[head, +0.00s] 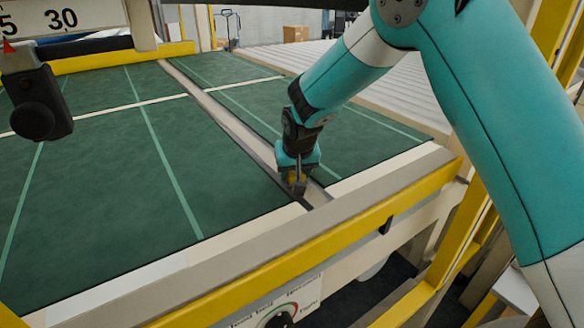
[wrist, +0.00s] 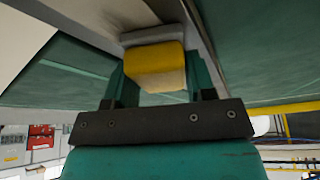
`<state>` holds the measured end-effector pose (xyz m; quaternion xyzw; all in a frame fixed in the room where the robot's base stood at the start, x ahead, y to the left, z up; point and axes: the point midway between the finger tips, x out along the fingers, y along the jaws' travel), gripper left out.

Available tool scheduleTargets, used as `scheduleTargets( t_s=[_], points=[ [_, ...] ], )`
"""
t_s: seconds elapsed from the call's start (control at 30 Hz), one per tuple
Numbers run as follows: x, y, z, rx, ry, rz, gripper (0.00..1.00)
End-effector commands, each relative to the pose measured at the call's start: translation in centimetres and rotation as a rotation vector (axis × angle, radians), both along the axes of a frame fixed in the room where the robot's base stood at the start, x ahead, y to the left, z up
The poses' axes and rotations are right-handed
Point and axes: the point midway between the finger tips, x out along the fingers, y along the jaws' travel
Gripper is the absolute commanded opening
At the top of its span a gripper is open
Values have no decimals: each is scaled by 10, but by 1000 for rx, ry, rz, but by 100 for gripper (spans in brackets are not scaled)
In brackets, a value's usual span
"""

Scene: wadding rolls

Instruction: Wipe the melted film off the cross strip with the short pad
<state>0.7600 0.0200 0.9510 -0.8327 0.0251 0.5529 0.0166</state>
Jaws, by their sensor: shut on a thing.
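My gripper (head: 297,182) is at the near end of the cross strip (head: 235,128), a pale band running away between green padded panels. It is shut on the short pad (wrist: 155,62), a yellow block with a grey face and a pale base, held between teal fingers in the wrist view. In the head view the pad (head: 291,177) is small and partly hidden by the gripper. The pad is at or just above the strip; I cannot tell whether it touches. I cannot make out melted film on the strip.
A yellow rail (head: 330,236) runs along the near edge of the bed. A dial panel (head: 280,305) sits below it. A dark rounded fitting (head: 38,105) hangs at the left. A white slatted surface (head: 350,70) lies beyond the bed. The green panels (head: 100,185) are clear.

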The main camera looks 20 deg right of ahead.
Motion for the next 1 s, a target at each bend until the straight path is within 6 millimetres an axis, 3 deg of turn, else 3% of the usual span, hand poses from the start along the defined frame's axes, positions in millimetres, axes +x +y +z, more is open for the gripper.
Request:
scheduleTargets(
  t_s=[0.13,0.7,1.0],
  points=[
    [-17,-6,-4,-4,15,-1,31],
    [-50,-16,-1,-3,14,-2,31],
    [-53,-17,1,-2,9,-1,31]
  ],
)
